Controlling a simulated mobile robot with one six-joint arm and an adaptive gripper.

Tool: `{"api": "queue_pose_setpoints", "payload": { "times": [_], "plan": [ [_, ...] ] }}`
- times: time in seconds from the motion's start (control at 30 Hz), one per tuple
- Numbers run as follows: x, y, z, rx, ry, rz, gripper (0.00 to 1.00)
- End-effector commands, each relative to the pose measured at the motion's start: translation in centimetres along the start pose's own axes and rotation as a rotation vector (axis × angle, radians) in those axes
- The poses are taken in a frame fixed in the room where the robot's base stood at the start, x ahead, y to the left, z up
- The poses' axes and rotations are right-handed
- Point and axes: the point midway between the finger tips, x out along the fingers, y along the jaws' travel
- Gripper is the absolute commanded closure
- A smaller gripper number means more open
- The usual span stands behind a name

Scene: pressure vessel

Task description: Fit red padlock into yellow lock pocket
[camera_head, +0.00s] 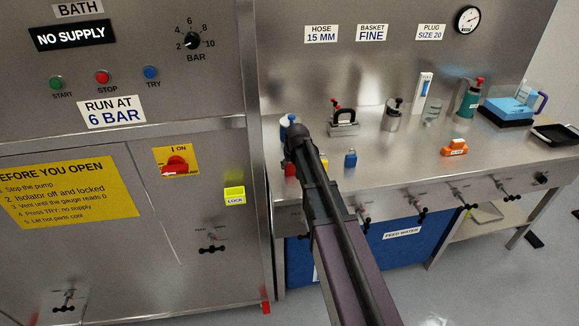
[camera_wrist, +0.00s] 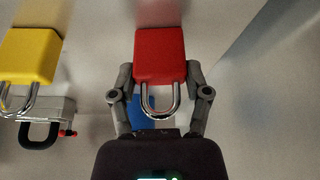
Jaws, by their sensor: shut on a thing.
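The red padlock (camera_wrist: 160,50) is between the two fingers of my gripper (camera_wrist: 160,74) in the wrist view, with its silver shackle toward my palm. The fingers are shut on its sides. In the head view the red padlock (camera_head: 290,169) shows at the bench's front left, partly hidden by my arm; whether it touches the bench I cannot tell. The yellow lock pocket (camera_head: 234,195), labelled LOCK, is on the steel cabinet front, left of my gripper and below the red isolator switch (camera_head: 176,164).
A yellow padlock (camera_wrist: 28,55) is at the left in the wrist view. A blue padlock (camera_head: 350,159) stands right of my arm on the bench. A black-handled clamp (camera_head: 343,122) and an orange block (camera_head: 454,148) are farther off. Valve handles (camera_head: 421,214) stick out along the bench front.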

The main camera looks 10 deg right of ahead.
Motion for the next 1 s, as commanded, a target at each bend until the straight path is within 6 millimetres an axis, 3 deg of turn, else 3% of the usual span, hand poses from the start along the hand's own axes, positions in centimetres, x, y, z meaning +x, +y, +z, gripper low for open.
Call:
{"api": "queue_pose_setpoints", "payload": {
  "times": [0.57, 1.0],
  "plan": [
    [-3.6, 0.0, -1.5, 0.0, 0.0, 0.0, 0.9],
    [-8.0, -1.4, 7.8, -0.001, 0.0, 0.0, 0.9]
  ]
}}
